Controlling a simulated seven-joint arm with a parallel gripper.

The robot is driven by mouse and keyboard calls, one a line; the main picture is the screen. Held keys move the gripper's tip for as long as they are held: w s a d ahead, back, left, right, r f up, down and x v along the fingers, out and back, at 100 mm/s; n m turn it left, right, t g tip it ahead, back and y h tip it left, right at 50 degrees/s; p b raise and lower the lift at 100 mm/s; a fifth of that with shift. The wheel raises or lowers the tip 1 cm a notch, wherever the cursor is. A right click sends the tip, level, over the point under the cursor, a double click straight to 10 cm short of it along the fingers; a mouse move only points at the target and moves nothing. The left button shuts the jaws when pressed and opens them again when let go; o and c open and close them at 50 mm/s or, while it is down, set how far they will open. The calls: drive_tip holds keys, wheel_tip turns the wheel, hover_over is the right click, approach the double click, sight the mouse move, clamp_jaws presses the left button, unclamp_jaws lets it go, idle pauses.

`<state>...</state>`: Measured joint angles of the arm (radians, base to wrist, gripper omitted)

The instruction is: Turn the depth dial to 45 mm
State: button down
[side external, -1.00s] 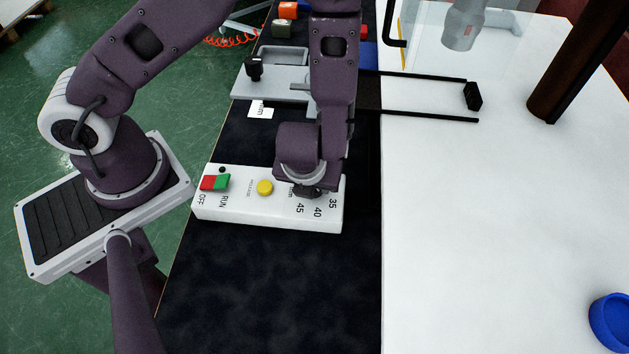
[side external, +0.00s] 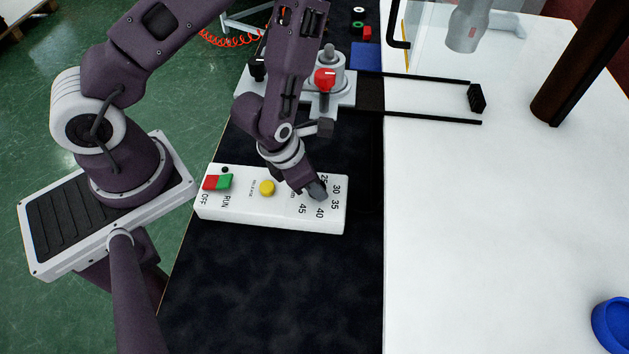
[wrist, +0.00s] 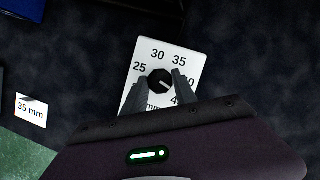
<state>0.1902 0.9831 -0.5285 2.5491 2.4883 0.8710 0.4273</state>
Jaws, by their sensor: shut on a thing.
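The white control panel (side external: 240,207) lies on the dark mat in the side view, with the depth scale at its right end. The black depth dial (wrist: 160,80) shows in the wrist view, ringed by the numbers 25, 30, 35, 40 and a partly hidden 45. Its white mark points to the lower right, towards the 40 to 45 side; the exact reading is unclear. My gripper (wrist: 157,81) is shut on the dial, one finger on each side. In the side view my gripper (side external: 316,190) hides the dial.
The panel also carries a red and green OFF/RUN switch (side external: 217,182) and a yellow release button (side external: 267,188). Behind it stands a grey fixture with a red knob (side external: 325,79). A 35 mm card (wrist: 31,111) lies at left in the wrist view. The mat in front is clear.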

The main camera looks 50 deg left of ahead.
drive_tip(key=shift+w+m+h, duration=0.1)
drive_tip(key=shift+m+h, duration=0.6)
drive_tip(key=shift+m, duration=1.1)
drive_tip(key=c, duration=1)
unclamp_jaws()
